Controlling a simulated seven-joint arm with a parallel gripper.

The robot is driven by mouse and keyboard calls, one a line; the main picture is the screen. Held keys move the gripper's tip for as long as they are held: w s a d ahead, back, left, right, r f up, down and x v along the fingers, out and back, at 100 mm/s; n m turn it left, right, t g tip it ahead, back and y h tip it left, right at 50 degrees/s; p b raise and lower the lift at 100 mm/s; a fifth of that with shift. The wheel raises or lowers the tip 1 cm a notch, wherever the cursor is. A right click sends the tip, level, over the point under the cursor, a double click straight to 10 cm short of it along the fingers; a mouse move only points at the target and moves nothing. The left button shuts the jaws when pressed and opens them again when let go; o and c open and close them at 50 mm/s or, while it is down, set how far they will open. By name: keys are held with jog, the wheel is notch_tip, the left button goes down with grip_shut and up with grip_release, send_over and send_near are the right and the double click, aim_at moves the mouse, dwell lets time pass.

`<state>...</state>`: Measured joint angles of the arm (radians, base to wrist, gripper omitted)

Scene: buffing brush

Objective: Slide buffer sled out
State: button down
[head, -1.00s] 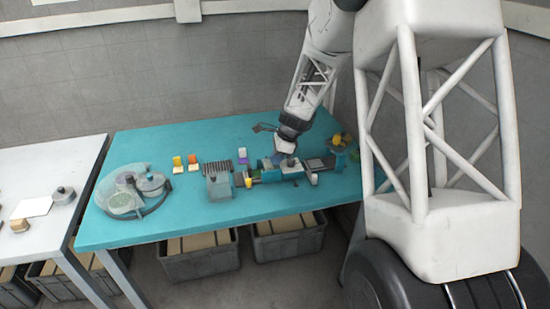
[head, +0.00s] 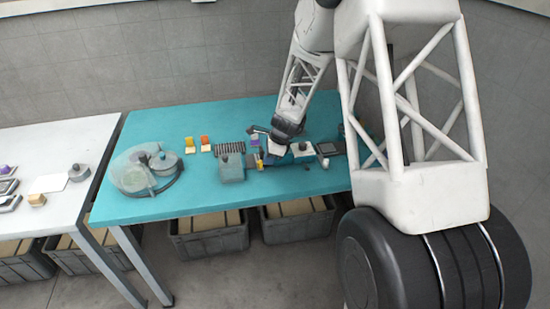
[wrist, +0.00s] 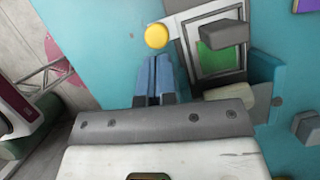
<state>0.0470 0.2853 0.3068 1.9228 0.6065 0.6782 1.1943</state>
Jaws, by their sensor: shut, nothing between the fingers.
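The buffing unit stands on the teal table. In the head view it has a grey box (head: 231,169) at its left end, a small yellow part (head: 260,162) beside it, and a teal body with a dark knob (head: 302,147). I cannot tell for sure which part is the buffer sled. My gripper (head: 268,160) is low at the unit, by the yellow part. In the wrist view my gripper (wrist: 155,60) has its blue fingers shut and empty, tips just short of a round yellow knob (wrist: 156,36). To their right is a grey frame around a green panel (wrist: 217,58), partly covered by a grey block (wrist: 223,34).
A clear-covered round device (head: 146,174) stands at the table's left. Yellow and orange cards (head: 205,143) and a dark ribbed rack (head: 230,147) stand behind the unit. A white table (head: 60,160) adjoins on the left. The front of the teal table is clear.

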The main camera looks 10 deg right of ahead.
jog(key=shift+a, duration=0.1)
dwell(0.3)
jog(key=shift+a, duration=2.2)
jog(key=shift+d, duration=0.1)
jog(key=shift+s+d, duration=0.15)
jog(key=shift+d, duration=0.6)
jog(key=d, duration=0.2)
jog(key=shift+s+d+r, duration=0.1)
jog(key=shift+d+r, duration=0.25)
jog(key=shift+r, duration=0.05)
jog(key=v, duration=0.9)
jog(key=shift+r, duration=0.2)
